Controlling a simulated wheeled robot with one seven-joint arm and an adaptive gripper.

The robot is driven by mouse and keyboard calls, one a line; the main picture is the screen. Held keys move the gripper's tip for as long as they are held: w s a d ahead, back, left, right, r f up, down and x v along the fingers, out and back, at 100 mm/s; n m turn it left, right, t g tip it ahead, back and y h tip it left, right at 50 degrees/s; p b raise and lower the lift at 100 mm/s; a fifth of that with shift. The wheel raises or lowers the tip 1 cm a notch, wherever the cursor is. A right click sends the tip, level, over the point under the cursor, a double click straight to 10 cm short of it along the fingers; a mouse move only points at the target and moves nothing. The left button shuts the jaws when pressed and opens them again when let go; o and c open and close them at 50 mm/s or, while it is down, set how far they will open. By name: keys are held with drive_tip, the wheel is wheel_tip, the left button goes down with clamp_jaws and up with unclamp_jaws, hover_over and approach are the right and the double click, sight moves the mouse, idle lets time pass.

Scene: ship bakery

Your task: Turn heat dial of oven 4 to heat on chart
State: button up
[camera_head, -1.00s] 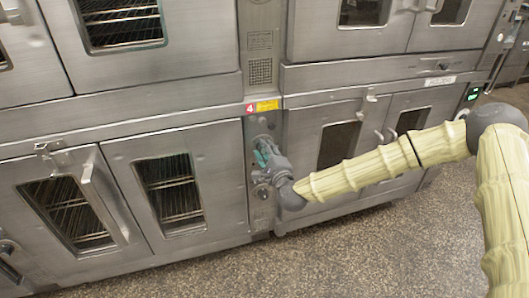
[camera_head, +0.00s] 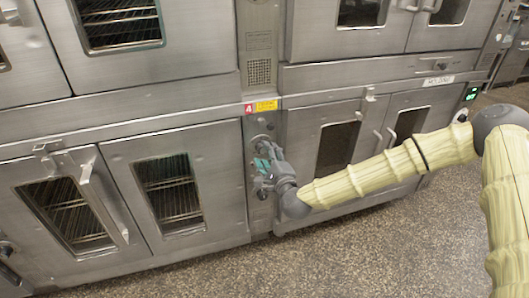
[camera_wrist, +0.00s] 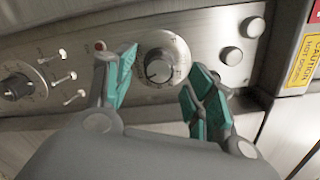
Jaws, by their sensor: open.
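Oven 4 (camera_head: 130,154) has two windowed doors, with a red number 4 label (camera_head: 248,109) atop the narrow control panel (camera_head: 258,129) at its right. In the wrist view, a round silver dial with a dark centre and scale marks (camera_wrist: 160,65) lies between the teal finger pads. My gripper (camera_wrist: 160,80) is open, one finger on each side of the dial. I cannot tell whether either finger touches it. In the head view, my gripper (camera_head: 264,163) is at the panel and covers part of it. The dial's exact setting is too small to read. No heat chart is recognisable.
A second dial (camera_wrist: 18,87), several small toggle switches (camera_wrist: 62,54) and two round buttons (camera_wrist: 253,27) share the panel. A yellow caution label (camera_wrist: 303,62) is nearby. Another oven (camera_head: 335,148) stands to the right, behind my arm. The speckled floor (camera_head: 300,262) in front is clear.

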drive_tip(key=v, duration=0.9)
drive_tip(key=shift+s, duration=0.15)
drive_tip(key=s+a+f+n+g, duration=0.3)
drive_tip(key=s+f+n+g, duration=0.35)
drive_tip(key=s+f, duration=0.75)
drive_tip(key=s+d+f+n+g+h, duration=0.1)
drive_tip(key=s+d+f+n+g, duration=0.25)
drive_tip(key=s+f, duration=0.45)
drive_tip(key=s+d+f+n+g+h, duration=0.1)
drive_tip(key=s+d+f+n+g, duration=0.3)
drive_tip(key=s+f, duration=0.4)
drive_tip(key=s+d+f+n+g+h, duration=0.2)
drive_tip(key=s+d+n+g+h, duration=0.15)
drive_tip(key=s+d, duration=0.9)
wheel_tip(320, 180, up, 19)
drive_tip(key=w+d+p, duration=0.1)
drive_tip(key=w+p, duration=0.1)
drive_tip(key=p, duration=1.6)
drive_tip(key=shift+d+n+t+h+p, duration=0.3)
drive_tip(key=shift+d+n+t+h, duration=0.05)
drive_tip(key=shift+n+t+h, duration=0.1)
drive_tip(key=shift+f, duration=0.15)
